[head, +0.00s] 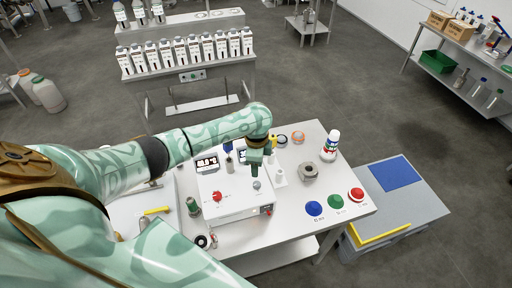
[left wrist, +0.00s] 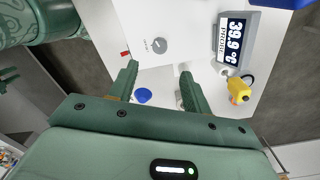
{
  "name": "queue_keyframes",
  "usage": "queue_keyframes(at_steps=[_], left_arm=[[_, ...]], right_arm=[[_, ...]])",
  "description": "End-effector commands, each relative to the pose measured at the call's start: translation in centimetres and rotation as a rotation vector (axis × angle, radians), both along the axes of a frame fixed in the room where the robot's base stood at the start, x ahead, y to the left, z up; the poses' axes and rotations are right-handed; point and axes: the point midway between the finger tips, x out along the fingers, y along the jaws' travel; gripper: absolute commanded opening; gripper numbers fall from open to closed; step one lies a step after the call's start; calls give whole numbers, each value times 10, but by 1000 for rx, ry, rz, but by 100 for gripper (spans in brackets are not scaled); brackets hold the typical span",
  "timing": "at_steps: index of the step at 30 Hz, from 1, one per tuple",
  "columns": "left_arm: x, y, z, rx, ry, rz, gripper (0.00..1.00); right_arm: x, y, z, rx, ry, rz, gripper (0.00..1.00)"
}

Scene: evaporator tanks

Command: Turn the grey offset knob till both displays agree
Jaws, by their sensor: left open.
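The grey offset knob (head: 256,184) is on the top of a white box (head: 232,204), right of a red knob (head: 217,197). It also shows in the left wrist view (left wrist: 160,46), just beyond my fingertips. One display (head: 207,163) stands behind the box; its digits are too small to read surely. My left gripper (head: 255,171) is open and empty, above and apart from the knob. My right gripper is not in view.
A yellow plug (left wrist: 238,90) with a black cable is near the probe display. Blue (head: 314,208), green (head: 335,201) and red (head: 357,194) pieces stand at the table's right. A metal nut-shaped block (head: 308,171) and a white bottle (head: 330,146) stand behind them.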

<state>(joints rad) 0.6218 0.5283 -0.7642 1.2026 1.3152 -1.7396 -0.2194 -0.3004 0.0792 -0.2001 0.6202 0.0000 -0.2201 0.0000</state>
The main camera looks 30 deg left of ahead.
Motion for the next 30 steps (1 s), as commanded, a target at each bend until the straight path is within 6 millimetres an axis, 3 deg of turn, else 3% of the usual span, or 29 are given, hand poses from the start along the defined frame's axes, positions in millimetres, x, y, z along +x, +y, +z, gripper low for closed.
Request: queue_keyframes(at_steps=[3, 9, 30], left_arm=[[1, 1, 29, 1, -3, 0, 49], [0, 1, 52, 0, -1, 1, 49], [0, 1, 55, 1, 0, 1, 49]], right_arm=[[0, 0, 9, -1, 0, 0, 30], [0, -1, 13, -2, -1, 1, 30], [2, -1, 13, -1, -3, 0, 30]])
